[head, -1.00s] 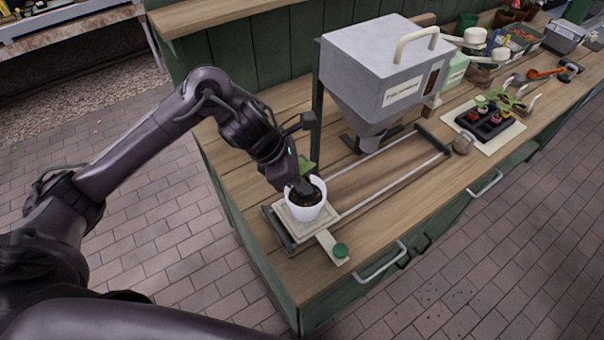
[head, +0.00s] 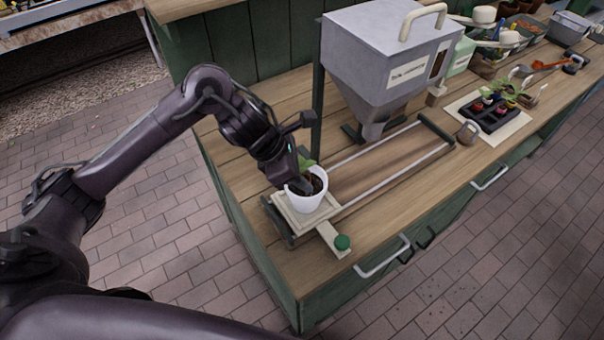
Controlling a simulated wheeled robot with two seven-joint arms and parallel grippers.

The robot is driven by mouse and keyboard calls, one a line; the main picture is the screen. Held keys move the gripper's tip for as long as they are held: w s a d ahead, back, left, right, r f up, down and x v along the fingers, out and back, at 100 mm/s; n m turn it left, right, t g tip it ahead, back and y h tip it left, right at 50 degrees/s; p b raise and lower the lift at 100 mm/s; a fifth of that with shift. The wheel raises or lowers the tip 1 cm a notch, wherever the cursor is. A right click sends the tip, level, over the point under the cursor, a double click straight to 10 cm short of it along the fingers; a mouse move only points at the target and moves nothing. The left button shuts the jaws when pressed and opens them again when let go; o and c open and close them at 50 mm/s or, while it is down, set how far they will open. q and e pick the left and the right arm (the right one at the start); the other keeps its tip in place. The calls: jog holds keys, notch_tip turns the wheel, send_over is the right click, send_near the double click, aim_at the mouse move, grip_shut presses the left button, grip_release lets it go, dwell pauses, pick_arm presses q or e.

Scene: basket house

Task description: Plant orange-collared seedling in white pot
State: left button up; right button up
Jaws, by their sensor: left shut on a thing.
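The white pot (head: 305,197) stands upright on a pale square carriage (head: 328,212) at the near left end of a rail frame on the bench. Dark soil shows inside the pot. My left gripper (head: 303,186) points down into the pot's mouth, at the soil. It is shut on a seedling, whose green leaves (head: 306,164) show just behind the fingers. The seedling's stem, collar and root plug are hidden by the gripper and pot rim, so I cannot see the collar's colour. My right gripper is not in view.
A grey hopper (head: 385,60) stands over the rails (head: 395,170). A green knob (head: 342,242) sticks out from the carriage. A black seedling tray (head: 489,113) with several coloured collars lies on a pale mat further right, a small metal cup (head: 468,133) beside it.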

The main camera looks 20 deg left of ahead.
pick_arm(q)
jog(key=o, duration=1)
jog(key=v, duration=0.7)
jog(key=shift+s+a+r, duration=0.1)
jog(key=shift+a+r, duration=0.1)
jog(key=shift+r, duration=0.15)
jog(key=shift+a, duration=0.1)
